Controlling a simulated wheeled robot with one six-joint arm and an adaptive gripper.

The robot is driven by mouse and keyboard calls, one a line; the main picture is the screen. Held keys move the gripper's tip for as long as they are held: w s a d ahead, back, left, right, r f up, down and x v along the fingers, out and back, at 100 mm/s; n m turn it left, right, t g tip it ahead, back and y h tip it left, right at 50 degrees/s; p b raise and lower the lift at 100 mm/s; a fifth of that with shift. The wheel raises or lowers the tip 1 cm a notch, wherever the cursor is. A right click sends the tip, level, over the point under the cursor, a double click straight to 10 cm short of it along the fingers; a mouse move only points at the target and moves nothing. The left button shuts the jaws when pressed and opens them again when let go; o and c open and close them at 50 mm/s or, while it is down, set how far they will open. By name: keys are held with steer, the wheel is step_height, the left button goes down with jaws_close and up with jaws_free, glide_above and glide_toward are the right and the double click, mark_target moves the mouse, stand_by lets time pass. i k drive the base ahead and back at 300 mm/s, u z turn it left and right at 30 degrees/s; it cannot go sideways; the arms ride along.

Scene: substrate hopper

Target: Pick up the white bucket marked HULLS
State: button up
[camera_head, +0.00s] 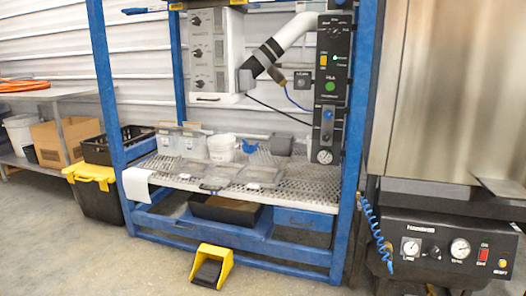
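A smaller white tub (222,147) stands on the perforated shelf (300,183) inside the blue frame, beside clear containers. No HULLS marking can be read on either one, so I cannot tell which is the marked bucket. My gripper is not in view.
A cardboard box (66,140) and black crate (118,146) stand right of the left bucket. A black tote with yellow lid (93,190) and yellow foot pedal (211,266) are on the floor. The blue frame post (107,100) divides the scene. Floor at front left is clear.

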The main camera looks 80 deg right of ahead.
mark_target(221, 147)
steer(key=z, duration=0.7)
steer(key=i, duration=1.9)
steer(key=z, duration=1.5)
steer(key=i, duration=1.5)
steer(key=z, duration=1.35)
steer(key=i, duration=0.2)
steer(key=z, duration=0.15)
